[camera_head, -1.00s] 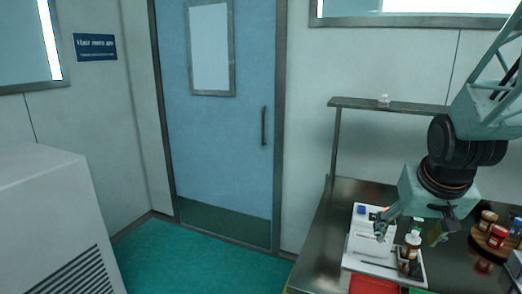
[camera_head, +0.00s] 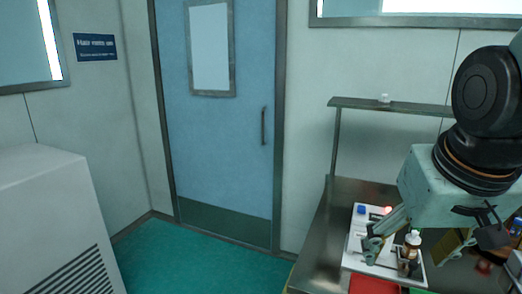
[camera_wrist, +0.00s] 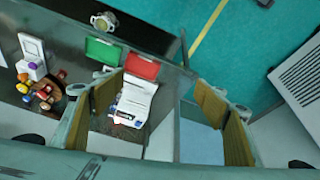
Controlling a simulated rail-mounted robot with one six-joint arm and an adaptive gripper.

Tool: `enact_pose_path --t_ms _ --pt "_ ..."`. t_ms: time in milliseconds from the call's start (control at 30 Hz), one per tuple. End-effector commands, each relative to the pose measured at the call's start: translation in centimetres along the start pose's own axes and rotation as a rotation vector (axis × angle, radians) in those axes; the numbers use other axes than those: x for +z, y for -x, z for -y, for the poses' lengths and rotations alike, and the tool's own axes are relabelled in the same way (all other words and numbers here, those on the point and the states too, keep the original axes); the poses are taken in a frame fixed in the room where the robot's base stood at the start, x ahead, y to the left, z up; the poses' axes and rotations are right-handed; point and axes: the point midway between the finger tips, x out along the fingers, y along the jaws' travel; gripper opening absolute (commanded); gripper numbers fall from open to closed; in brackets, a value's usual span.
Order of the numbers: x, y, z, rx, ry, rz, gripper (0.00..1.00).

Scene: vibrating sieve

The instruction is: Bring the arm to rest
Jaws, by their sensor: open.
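My gripper (camera_head: 415,250) hangs above the steel table at the right of the head view. Its two fingers are spread wide apart with nothing held between them. In the wrist view the gripper (camera_wrist: 160,85) also shows open, with tan pads on the inner faces. Below it in the head view is a white device (camera_head: 356,244) with a blue part (camera_head: 361,210) and a small red light. A brown bottle with a white cap (camera_head: 412,243) shows between the fingers, apparently on the table side beyond them.
The steel table (camera_head: 318,250) carries a red tray (camera_head: 372,285) and a green tray (camera_wrist: 103,51). Several small bottles sit on a round wooden stand (camera_wrist: 42,93). A shelf (camera_head: 400,106) runs behind the arm. A white cabinet (camera_head: 50,220) stands left; teal floor between is clear.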

Motion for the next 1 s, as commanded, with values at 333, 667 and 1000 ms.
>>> enact_pose_path --t_ms 333,667,1000 --pt "5.1 3.9 2.0 -0.03 0.044 0.019 0.66" --pt "10.0 6.9 3.4 -0.061 0.085 0.038 0.66" --pt "12.1 8.0 3.8 -0.073 0.102 0.05 0.66"
